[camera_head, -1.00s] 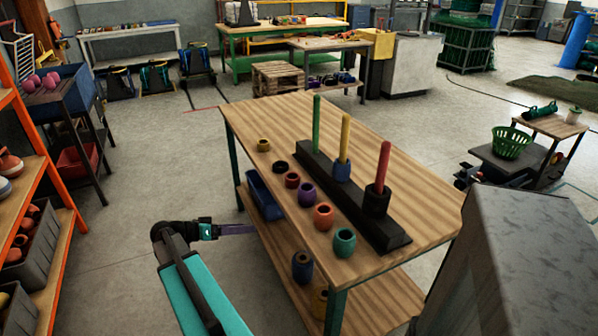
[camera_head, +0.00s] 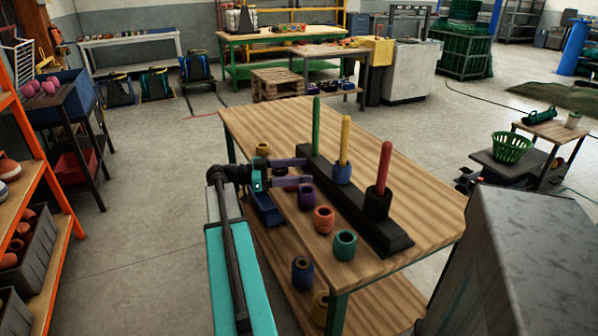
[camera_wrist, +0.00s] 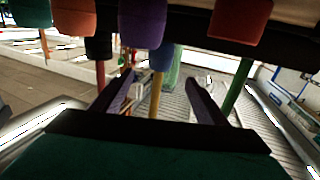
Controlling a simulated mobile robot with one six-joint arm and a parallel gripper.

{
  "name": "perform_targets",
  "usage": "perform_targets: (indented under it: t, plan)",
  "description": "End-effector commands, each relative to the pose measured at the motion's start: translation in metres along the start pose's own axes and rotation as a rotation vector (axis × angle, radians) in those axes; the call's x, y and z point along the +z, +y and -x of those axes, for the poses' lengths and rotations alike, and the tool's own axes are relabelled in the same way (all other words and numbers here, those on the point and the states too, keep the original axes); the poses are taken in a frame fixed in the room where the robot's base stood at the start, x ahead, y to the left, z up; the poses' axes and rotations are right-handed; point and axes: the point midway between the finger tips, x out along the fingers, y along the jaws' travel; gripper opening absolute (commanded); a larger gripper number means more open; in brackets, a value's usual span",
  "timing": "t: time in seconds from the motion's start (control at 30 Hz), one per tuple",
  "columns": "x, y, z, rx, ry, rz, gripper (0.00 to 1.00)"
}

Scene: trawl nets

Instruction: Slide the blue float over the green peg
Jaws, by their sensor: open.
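The blue float (camera_head: 342,173) sits around the bottom of the yellow peg (camera_head: 345,139) on the black rack. The green peg (camera_head: 316,126) stands bare at the rack's far end. My gripper (camera_head: 308,171) is open and empty, reaching in from the left over the near row of floats, left of the blue float and apart from it. In the wrist view, which looks upside down, the blue float (camera_wrist: 162,58) and yellow peg (camera_wrist: 156,95) lie beyond and between my open fingers (camera_wrist: 160,77). The green peg (camera_wrist: 238,84) is to the right there.
A black float (camera_head: 377,204) is around the red peg (camera_head: 384,164). Purple (camera_head: 306,196), orange (camera_head: 324,219) and teal (camera_head: 345,244) floats stand in a row before the rack (camera_head: 392,242). My arm partly hides others. The table's right side is clear.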

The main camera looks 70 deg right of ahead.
Motion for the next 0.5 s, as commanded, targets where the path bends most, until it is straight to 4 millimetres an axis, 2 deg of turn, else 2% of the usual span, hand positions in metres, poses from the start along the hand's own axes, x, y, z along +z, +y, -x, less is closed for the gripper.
perform_targets:
  t: [0.27,0.5]
  plan:
    - [0.000,0.000,-0.003,-0.001,-0.001,0.001,0.68]
    - [0.000,0.000,-0.021,0.000,-0.001,0.001,0.68]
